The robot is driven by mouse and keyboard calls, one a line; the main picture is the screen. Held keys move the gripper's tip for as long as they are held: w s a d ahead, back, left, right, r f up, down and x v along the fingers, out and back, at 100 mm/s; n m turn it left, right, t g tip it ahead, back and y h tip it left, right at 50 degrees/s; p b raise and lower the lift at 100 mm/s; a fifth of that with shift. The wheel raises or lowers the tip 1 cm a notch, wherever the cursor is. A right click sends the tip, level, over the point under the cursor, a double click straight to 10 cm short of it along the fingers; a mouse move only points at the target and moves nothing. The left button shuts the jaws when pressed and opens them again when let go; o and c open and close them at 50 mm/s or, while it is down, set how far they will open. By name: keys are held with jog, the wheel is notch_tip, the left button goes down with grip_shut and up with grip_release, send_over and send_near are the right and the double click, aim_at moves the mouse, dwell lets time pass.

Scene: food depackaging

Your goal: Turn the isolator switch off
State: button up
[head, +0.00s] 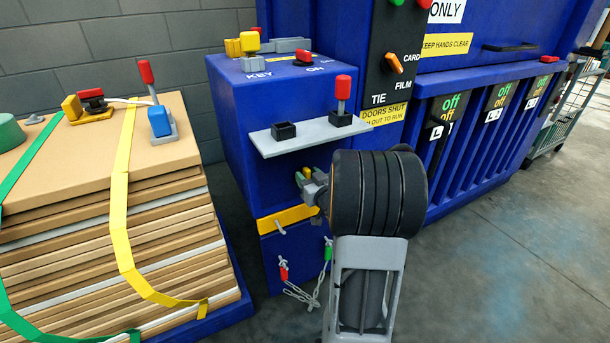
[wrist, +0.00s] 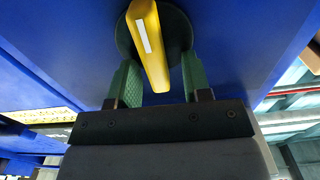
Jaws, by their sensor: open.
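The isolator switch is a yellow handle with a white stripe (wrist: 150,45) on a round black base on a blue face. In the wrist view the handle stands slightly tilted, its top leaning left. My gripper (wrist: 160,72) is open, with one green finger on each side of the handle and a visible gap on both sides. In the head view my gripper (head: 309,184) is at the front of the blue cabinet (head: 240,120), below the grey shelf. There only a little of the yellow handle (head: 306,173) shows; my gripper and arm hide the rest.
The grey shelf (head: 300,139) juts out above my gripper, holding a red-knobbed lever (head: 343,90). A yellow band (head: 288,217) and hanging chains (head: 302,294) are below. Strapped cardboard (head: 105,230) stands left. Open floor (head: 500,250) lies right.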

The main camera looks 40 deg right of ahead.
jog(key=shift+d, duration=0.1)
jog(key=shift+c, duration=0.4)
grip_shut()
